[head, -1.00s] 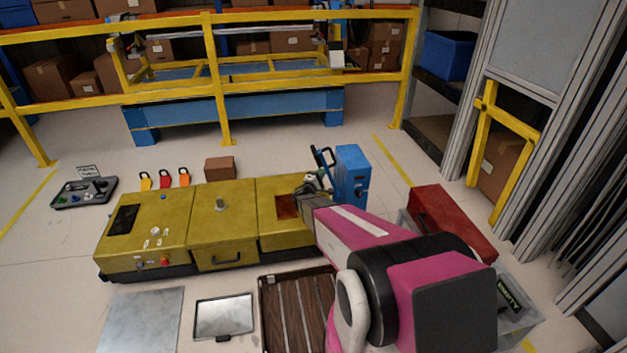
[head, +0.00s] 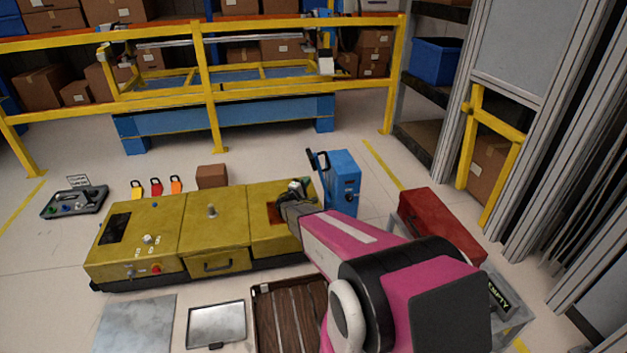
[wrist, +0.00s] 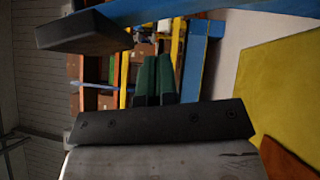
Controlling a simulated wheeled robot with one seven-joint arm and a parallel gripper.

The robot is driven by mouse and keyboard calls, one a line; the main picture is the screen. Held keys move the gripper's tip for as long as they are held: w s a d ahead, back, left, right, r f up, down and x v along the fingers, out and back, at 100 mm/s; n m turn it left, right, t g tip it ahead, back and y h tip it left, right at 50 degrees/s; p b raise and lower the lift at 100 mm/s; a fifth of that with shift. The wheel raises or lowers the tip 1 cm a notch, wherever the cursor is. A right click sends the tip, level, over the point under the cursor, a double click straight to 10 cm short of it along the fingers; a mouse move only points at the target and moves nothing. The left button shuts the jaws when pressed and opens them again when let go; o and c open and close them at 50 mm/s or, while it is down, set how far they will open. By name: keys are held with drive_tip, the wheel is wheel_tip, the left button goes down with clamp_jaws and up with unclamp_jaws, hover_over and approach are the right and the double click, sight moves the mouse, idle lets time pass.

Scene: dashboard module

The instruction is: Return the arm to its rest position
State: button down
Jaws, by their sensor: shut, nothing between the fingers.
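My pink and black arm (head: 345,240) reaches from the lower right of the head view toward the right end of the yellow dashboard module (head: 215,225). My gripper (head: 300,187) is at the arm's far end, above or beside the module's right section, close to the blue box (head: 341,180). Its fingertips are small and partly hidden in the head view. In the wrist view the two dark green fingers (wrist: 152,80) are together with nothing between them. Yellow and blue surfaces show to their right.
The blue box's dark handle (head: 318,160) stands beside my gripper. A red box (head: 441,225) is right of my arm. A wooden tray (head: 290,315), a framed grey tray (head: 216,325) and a metal plate (head: 135,323) lie in front of the module.

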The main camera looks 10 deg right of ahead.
drive_tip(key=v, duration=0.8)
drive_tip(key=s+d+r+m+g+y, duration=0.1)
drive_tip(key=s+d+r+m+g, duration=0.25)
drive_tip(key=s+g, duration=0.35)
drive_tip(key=s+d+r+m+g+y, duration=0.2)
drive_tip(key=s+d+m+g, duration=0.25)
drive_tip(key=s, duration=0.35)
drive_tip(key=s+a+r+m+g+y, duration=0.1)
drive_tip(key=s+a+r+y, duration=0.2)
drive_tip(key=s+y, duration=0.2)
drive_tip(key=s+a+r+m+g+y, duration=0.1)
drive_tip(key=s+a+r+m+y, duration=0.1)
drive_tip(key=s, duration=0.7)
drive_tip(key=a+r+y, duration=0.1)
drive_tip(key=a+y, duration=0.1)
drive_tip(key=y, duration=0.1)
drive_tip(key=shift+a+r+g+y, duration=0.3)
drive_tip(key=shift+r+g+y, duration=0.05)
drive_tip(key=shift+r+y, duration=0.05)
